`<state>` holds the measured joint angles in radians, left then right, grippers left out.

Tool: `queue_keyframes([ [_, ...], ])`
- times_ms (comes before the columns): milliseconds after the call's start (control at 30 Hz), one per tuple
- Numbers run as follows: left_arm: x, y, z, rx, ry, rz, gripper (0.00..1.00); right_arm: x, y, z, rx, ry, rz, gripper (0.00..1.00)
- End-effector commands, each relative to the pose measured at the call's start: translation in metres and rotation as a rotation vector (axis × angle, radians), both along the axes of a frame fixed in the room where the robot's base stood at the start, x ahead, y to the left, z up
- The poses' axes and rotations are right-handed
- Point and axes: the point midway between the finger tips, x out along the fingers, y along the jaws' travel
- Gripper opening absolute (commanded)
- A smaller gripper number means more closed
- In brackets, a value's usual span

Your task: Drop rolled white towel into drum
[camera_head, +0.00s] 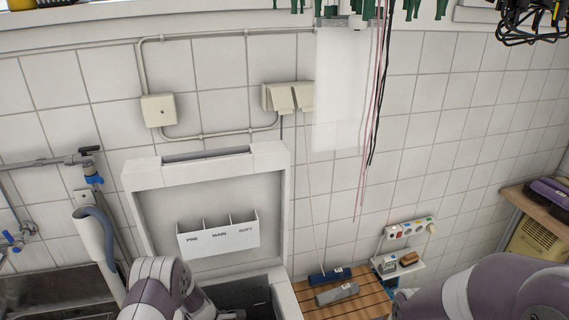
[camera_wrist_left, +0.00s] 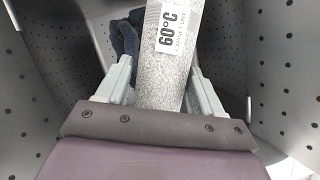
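The rolled towel (camera_wrist_left: 172,75) is pale grey-white and speckled, with a white "60°C" label, in the left wrist view. My left gripper (camera_wrist_left: 161,72) has its two fingers on either side of it and appears shut on it. Perforated grey drum walls (camera_wrist_left: 40,75) surround them, so the gripper is inside the drum. In the head view, my left arm reaches down into the opening of the top-loading washer (camera_head: 285,295), whose lid is raised. The left fingers and towel are hidden there. Only part of my right arm shows at the lower right; its gripper is out of view.
Dark navy cloth (camera_wrist_left: 126,40) lies in the drum beside the towel. A blue roll (camera_head: 330,275) and a grey roll (camera_head: 338,293) lie on a slatted wooden surface (camera_head: 352,310) right of the washer. The raised lid (camera_head: 165,205) stands behind the opening. Thin cables (camera_head: 372,130) hang beyond it.

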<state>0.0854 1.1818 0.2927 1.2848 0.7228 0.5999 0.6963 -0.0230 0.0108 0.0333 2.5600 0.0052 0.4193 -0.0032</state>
Motion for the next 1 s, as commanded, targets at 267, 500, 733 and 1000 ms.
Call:
queue_keyframes([
  [267, 0.000, 0.000, 0.000, 0.000, 0.001, 0.000, 0.96, 0.000, 0.000, 0.000, 0.000, 0.000, 0.000, 1.00],
  [500, 0.002, 0.007, 0.015, 0.000, -0.003, 0.001, 0.96, 0.000, 0.000, -0.005, 0.000, 0.000, 0.000, 1.00],
  [733, 0.005, 0.031, 0.072, 0.000, -0.004, 0.002, 0.96, 0.000, 0.000, -0.017, 0.000, 0.000, 0.000, 1.00],
  [1000, 0.007, 0.047, 0.114, 0.000, 0.000, 0.000, 0.96, 0.000, 0.000, -0.023, 0.000, 0.000, 0.000, 1.00],
])
